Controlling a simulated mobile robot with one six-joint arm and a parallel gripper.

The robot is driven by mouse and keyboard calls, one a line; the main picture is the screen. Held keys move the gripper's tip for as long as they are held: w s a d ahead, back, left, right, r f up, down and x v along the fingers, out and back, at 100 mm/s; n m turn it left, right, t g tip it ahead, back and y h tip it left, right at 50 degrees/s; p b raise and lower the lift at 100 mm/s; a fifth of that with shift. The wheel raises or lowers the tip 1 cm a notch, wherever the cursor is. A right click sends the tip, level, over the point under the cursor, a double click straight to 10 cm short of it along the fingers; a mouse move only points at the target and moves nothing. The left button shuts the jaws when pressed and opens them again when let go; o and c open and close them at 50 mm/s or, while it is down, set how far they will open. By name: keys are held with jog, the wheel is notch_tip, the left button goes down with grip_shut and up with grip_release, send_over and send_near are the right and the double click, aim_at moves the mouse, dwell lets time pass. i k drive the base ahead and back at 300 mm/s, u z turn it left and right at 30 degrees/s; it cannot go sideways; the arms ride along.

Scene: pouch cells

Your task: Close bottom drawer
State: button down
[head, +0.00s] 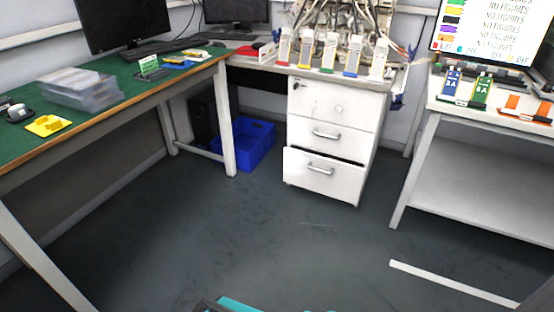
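A white drawer cabinet (292,128) stands under the back bench. Its bottom drawer (340,186) is pulled out a little, with a dark gap along its top edge. The bottom drawer has a silver handle (321,169) near the top of its front. The middle drawer (350,141) and the top drawer (312,98) look shut. My gripper is not in view. A teal and dark part of my own body shows at the bottom edge, well apart from the cabinet.
The grey floor (260,235) in front of the cabinet is clear. A blue crate (257,150) stands to its left. A green-topped table (120,85) runs along the left. A white table (480,185) with a lower shelf stands to the right. A white strip (455,284) marks the floor.

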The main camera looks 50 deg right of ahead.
aim_at(331, 177)
jog(key=z, duration=0.75)
jog(key=k, duration=0.15)
jog(key=u, duration=2.6)
jog(key=k, duration=0.45)
jog(key=z, duration=0.55)
jog(key=k, duration=0.95)
jog(key=z, duration=0.9)
jog(key=i, duration=1.05)
jog(key=z, duration=0.05)
